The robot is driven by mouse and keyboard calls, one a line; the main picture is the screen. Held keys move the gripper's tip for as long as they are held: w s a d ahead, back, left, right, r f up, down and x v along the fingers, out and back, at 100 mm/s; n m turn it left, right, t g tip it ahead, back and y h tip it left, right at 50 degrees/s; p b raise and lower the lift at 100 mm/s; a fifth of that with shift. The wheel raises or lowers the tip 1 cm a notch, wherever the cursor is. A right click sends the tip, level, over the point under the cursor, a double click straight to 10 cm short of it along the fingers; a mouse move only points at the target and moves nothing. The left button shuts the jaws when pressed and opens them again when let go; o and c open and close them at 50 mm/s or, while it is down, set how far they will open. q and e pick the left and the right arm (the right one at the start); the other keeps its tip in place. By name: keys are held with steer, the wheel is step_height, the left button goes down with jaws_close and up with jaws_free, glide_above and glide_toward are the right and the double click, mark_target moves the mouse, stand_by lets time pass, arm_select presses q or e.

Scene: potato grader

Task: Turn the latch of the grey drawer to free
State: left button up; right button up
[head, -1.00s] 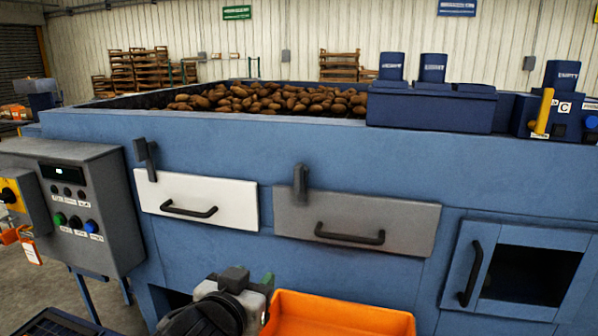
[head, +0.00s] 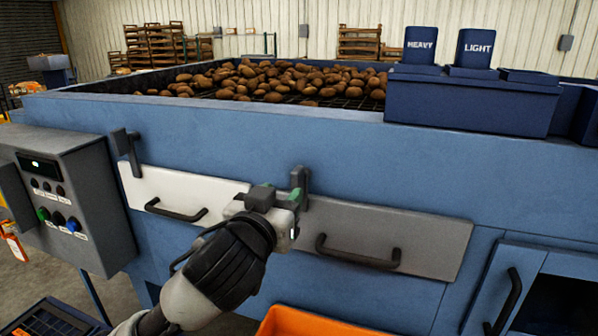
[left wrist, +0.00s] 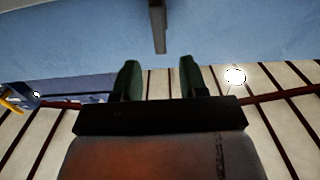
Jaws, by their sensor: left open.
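The grey drawer (head: 425,243) is closed in the blue machine front, with a dark bar handle (head: 357,253). Its dark grey latch (head: 301,178) stands upright at the drawer's upper left edge; my gripper partly hides its lower part. My left gripper (head: 281,192), with green fingertips, is in front of the latch, close to it. In the left wrist view, the gripper (left wrist: 160,78) is open with nothing between its fingers. The latch (left wrist: 158,26) shows ahead, roughly in line with the gap and apart from the fingertips. My right gripper is not in view.
A white drawer (head: 160,190) with its own latch (head: 127,152) is to the left, partly behind my arm. A control box (head: 75,200) is far left. An orange crate (head: 310,324) lies below. A windowed door (head: 500,290) is at right.

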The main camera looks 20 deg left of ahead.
mark_target(294, 181)
arm_select(q)
steer(key=w+p, duration=0.1)
steer(key=w, duration=0.4)
steer(key=shift+r, duration=0.15)
steer(key=shift+w+d+p, duration=0.15)
steer(key=shift+w+p, duration=0.45)
steer(key=shift+w, duration=0.9)
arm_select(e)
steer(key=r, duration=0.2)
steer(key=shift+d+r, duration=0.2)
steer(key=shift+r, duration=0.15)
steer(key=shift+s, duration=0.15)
arm_select(q)
jaws_close()
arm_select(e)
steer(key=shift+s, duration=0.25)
